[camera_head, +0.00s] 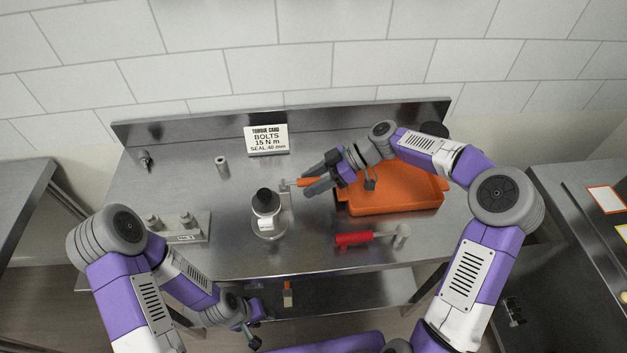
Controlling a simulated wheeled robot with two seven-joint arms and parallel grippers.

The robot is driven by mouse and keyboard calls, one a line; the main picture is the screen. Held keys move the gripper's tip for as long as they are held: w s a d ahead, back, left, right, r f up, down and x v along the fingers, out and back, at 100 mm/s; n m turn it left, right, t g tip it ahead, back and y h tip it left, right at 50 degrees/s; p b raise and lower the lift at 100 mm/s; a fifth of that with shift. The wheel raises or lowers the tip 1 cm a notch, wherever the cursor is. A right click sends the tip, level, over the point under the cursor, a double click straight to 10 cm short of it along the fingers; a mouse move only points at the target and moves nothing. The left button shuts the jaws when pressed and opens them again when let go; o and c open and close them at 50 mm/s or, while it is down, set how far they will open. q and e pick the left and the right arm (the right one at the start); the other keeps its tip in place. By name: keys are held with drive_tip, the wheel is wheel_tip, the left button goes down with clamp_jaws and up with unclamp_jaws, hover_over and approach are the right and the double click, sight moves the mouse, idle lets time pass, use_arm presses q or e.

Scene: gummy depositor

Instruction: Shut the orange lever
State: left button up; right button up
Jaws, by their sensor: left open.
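The orange lever (295,182) sticks out to the right from the fitting beside the grey depositor body (268,222), which has a black knob on top. My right gripper (306,184) is at the lever, with one dark finger above it and one below it in the picture. Whether the fingers press on the lever cannot be made out. Part of the lever is hidden by the fingers. My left gripper (258,327) is open and empty, low in front of the table's front edge.
An orange tray (400,206) lies right of the depositor, under my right arm. A red-handled tool (353,239) lies in front of it. A plate with pegs (186,238), a small cylinder (221,167) and a torque card (266,140) are also on the steel table (150,190).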

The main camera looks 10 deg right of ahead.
drive_tip(key=shift+d, duration=0.1)
drive_tip(key=p+v, duration=0.1)
drive_tip(key=v, duration=0.6)
drive_tip(key=shift+d+r, duration=0.15)
idle(0.4)
